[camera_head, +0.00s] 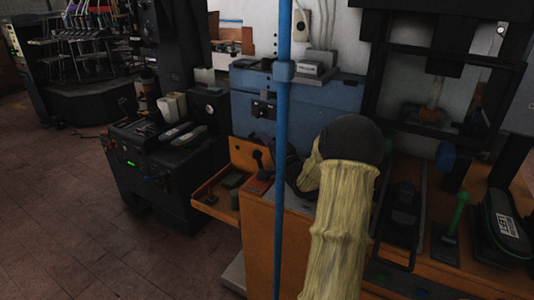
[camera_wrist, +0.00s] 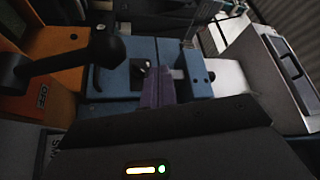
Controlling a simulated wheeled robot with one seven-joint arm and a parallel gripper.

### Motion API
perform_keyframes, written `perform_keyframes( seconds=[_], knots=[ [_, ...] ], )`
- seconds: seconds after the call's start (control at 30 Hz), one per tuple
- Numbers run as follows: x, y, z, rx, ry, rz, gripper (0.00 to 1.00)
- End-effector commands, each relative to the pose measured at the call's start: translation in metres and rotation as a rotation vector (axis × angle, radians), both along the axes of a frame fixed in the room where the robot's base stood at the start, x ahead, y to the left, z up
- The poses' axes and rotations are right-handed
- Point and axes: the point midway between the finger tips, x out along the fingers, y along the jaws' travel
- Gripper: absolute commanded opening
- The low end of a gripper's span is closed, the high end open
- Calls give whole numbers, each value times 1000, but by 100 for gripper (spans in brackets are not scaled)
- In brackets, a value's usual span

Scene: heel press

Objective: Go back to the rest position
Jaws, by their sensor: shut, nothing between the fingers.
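My gripper (camera_wrist: 156,76) shows in the wrist view as narrow purplish fingers beyond the dark gripper body, which has a lit status light. The fingers are together, with nothing held between them. They lie in front of a blue machine surface (camera_wrist: 112,83); whether they touch it I cannot tell. In the head view my arm, in a pale yellow sleeve with a dark joint, rises at the centre right and hides most of the gripper.
A blue pole (camera_head: 282,150) stands upright close to my arm. An orange bench (camera_head: 258,235) holds a black press frame (camera_head: 440,50) and a green-handled lever (camera_head: 457,215). In the wrist view a black knobbed lever (camera_wrist: 107,48) is near the fingers. Open tiled floor (camera_head: 70,190) lies left.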

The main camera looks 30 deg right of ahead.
Motion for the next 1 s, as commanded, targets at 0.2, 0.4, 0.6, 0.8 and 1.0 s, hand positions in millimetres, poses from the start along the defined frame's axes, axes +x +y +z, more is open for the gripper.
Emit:
perform_keyframes(
  seconds=[0.2, 0.4, 0.6, 0.8, 1.0],
  knots=[
    [0, 0, 17, 0, 0, 0, 0],
    [0, 0, 17, 1, 1, 0, 0],
    [0, 0, 17, 1, 1, 0, 0],
    [0, -1, 18, -1, 21, -10, 0],
    [-8, -17, 14, -19, 207, -113, 0]
  ],
)
